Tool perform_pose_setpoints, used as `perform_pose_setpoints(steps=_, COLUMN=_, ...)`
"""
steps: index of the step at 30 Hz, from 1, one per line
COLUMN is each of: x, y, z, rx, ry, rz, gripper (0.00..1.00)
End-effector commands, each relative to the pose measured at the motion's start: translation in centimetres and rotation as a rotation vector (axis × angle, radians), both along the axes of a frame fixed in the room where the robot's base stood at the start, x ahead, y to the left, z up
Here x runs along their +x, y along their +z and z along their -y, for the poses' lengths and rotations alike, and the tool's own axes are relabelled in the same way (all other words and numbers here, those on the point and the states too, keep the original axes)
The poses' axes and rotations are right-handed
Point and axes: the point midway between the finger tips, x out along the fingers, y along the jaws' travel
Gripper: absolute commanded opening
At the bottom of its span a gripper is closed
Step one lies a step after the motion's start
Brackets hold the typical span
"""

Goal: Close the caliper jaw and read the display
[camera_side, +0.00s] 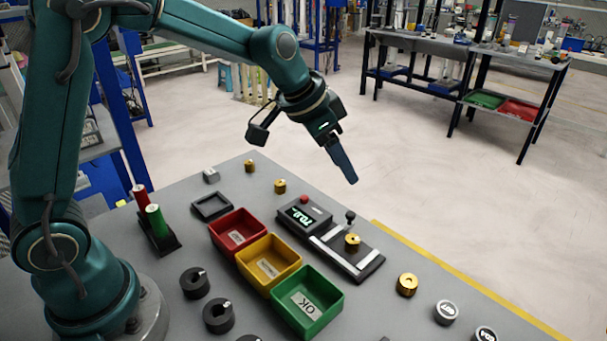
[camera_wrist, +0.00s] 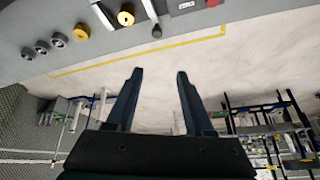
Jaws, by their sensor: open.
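The caliper gauge is a dark block with a display (camera_side: 304,215) that shows a lit number, which looks like 70.0. A red button (camera_side: 304,199) sits at its back edge. Its bed (camera_side: 340,250) has light rails, and a brass part (camera_side: 352,241) lies on it. A dark knob on a stem (camera_side: 350,216) stands beside the bed; it also shows in the wrist view (camera_wrist: 156,31). The brass part also shows in the wrist view (camera_wrist: 126,17). My gripper (camera_side: 350,180) is above and behind the gauge, clear of it. In the wrist view its two fingers (camera_wrist: 159,75) are apart with nothing between them.
Red (camera_side: 238,233), yellow (camera_side: 267,262) and green (camera_side: 306,302) bins stand left of the gauge. Brass parts (camera_side: 407,284), grey cylinders (camera_side: 447,312) and black rings (camera_side: 195,282) stand around. A red and a green marker stand in a holder (camera_side: 160,236). A yellow stripe (camera_side: 460,290) runs beyond the table's far edge.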

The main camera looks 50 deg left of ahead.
Motion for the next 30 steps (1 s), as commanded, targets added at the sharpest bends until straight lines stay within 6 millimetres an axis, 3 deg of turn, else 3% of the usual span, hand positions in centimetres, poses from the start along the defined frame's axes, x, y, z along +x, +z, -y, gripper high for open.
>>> perform_pose_setpoints(steps=3, x=0.6, y=-3.1, z=0.2, rx=-0.006, ry=0.001, rz=-0.065, gripper=0.53)
perform_pose_setpoints(steps=7, x=0.4, y=-5.1, z=0.3, rx=-0.005, ry=0.002, rz=-0.115, gripper=0.53)
perform_pose_setpoints(steps=21, x=1.7, y=-9.7, z=0.9, rx=-0.005, ry=0.0, rz=-0.13, gripper=0.53)
perform_pose_setpoints(steps=30, x=2.0, y=-10.3, z=1.0, rx=-0.004, ry=0.001, rz=-0.127, gripper=0.53)
